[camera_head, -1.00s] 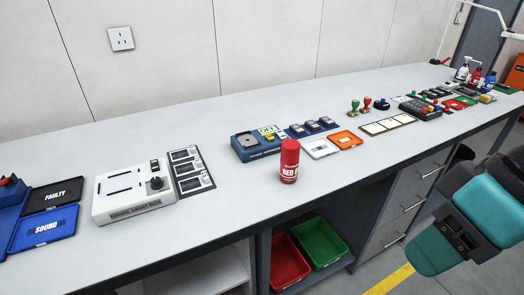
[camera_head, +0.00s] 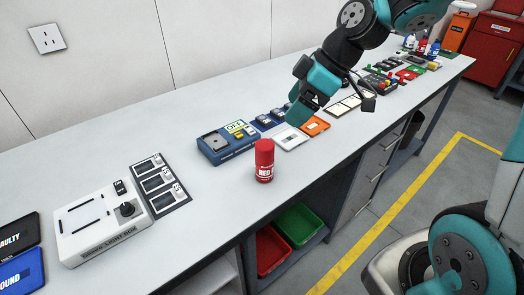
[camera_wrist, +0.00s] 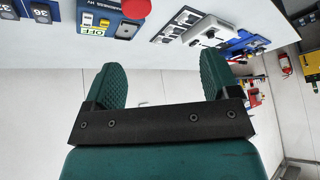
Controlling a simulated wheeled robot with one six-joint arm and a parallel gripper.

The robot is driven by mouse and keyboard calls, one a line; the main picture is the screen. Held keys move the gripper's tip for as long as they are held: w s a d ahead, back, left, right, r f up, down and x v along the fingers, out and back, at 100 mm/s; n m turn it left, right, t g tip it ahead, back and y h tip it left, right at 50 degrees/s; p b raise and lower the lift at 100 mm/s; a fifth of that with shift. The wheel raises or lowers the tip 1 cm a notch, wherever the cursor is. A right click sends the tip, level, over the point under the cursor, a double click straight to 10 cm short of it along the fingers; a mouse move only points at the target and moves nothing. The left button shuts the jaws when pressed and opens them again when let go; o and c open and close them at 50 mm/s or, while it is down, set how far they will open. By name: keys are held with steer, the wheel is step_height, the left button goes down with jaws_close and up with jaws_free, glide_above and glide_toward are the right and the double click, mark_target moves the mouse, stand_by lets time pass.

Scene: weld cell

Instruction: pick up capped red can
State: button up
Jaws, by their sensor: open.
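The red can (camera_head: 264,162) with its red cap stands upright on the bench near its front edge in the head view, white lettering on its side. In the wrist view, a red rounded shape (camera_wrist: 136,8) cut off by the top edge appears to be its capped end. My gripper (camera_head: 300,103) is above the bench, up and to the right of the can in the head view, and apart from it. In the wrist view my gripper (camera_wrist: 165,82) has its two teal fingers wide apart with nothing between them.
A blue device (camera_head: 228,143) with an OFF label stands behind the can. White (camera_head: 290,138) and orange (camera_head: 314,126) trays lie to its right. A light box (camera_head: 98,222) stands left. Red (camera_head: 270,250) and green (camera_head: 299,224) bins sit below.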

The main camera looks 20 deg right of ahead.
mark_target(266, 144)
steer(key=shift+n+t, duration=0.3)
steer(key=shift+n, duration=0.1)
steer(key=w+a+f, duration=0.1)
steer(key=f, duration=0.2)
steer(key=w+a+f+p, duration=0.1)
steer(key=w+f, duration=0.1)
steer(key=f, duration=0.2)
steer(key=w+a+f+p, duration=0.1)
steer(key=w+f, duration=0.1)
steer(key=f, duration=0.1)
steer(key=shift+a+f, duration=0.1)
steer(key=shift+f, duration=0.1)
steer(key=shift+p+x, duration=0.95)
steer(key=shift+x, duration=1.85)
steer(key=shift+s+f, duration=0.1)
steer(key=c, duration=1.2)
